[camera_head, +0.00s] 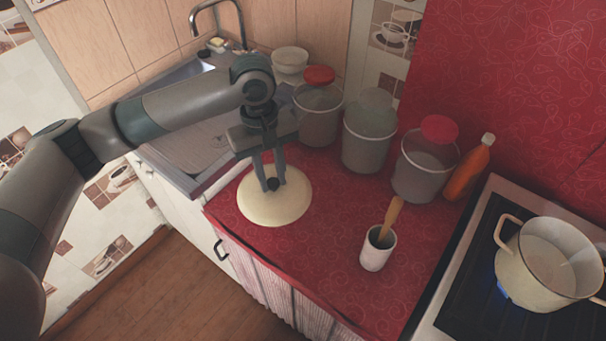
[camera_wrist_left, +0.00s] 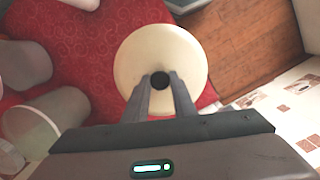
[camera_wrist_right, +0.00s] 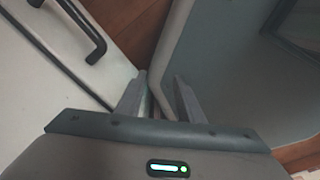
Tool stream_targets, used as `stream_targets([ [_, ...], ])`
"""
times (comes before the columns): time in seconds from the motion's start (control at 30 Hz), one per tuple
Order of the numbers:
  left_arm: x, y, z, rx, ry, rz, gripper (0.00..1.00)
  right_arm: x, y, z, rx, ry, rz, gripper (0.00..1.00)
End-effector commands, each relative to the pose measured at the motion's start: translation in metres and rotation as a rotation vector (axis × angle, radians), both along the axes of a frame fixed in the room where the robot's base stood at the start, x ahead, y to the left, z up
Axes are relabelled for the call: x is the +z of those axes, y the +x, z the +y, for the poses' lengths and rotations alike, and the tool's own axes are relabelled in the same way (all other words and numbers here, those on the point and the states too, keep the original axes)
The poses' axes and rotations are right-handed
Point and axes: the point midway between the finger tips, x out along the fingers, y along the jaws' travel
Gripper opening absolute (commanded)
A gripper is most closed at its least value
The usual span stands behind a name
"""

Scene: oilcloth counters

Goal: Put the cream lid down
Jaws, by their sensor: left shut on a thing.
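The cream lid (camera_head: 262,208) is a round, pale disc with a dark knob, level over the red counter near its front left part. It also shows in the left wrist view (camera_wrist_left: 188,75). My left gripper (camera_head: 272,182) is shut on the lid's knob from above; its fingers also show in the left wrist view (camera_wrist_left: 160,85). I cannot tell whether the lid touches the counter or is slightly above it. My right gripper (camera_wrist_right: 160,80) shows only in the right wrist view. Its fingers are apart and empty, low by the cabinet front.
The red counter (camera_head: 315,245) has free room in front of the canisters. Several lidded canisters (camera_head: 368,150) stand behind. A white cup (camera_head: 376,255) with a wooden handle stands right of the lid. An uncovered cream pot (camera_head: 535,285) is on the stove. A sink (camera_head: 180,90) is left.

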Motion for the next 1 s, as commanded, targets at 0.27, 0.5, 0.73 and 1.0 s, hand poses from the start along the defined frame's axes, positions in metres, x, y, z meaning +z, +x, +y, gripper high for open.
stream_targets([
  [0.27, 0.028, -0.051, 0.077, -0.364, 0.011, 0.004, 0.0, -0.008, 0.0, 0.0, 0.0, 0.0, 0.0, 0.34],
  [0.5, 0.039, -0.076, 0.103, -0.518, 0.013, 0.016, 0.0, -0.01, 0.0, 0.0, 0.0, 0.0, 0.0, 0.34],
  [0.73, 0.04, -0.079, 0.106, -0.532, 0.012, 0.019, 0.0, -0.01, 0.0, 0.0, 0.0, 0.0, 0.0, 0.34],
  [1.0, 0.04, -0.079, 0.105, -0.531, 0.013, 0.019, 0.0, -0.01, 0.0, 0.0, 0.0, 0.0, 0.0, 0.34],
])
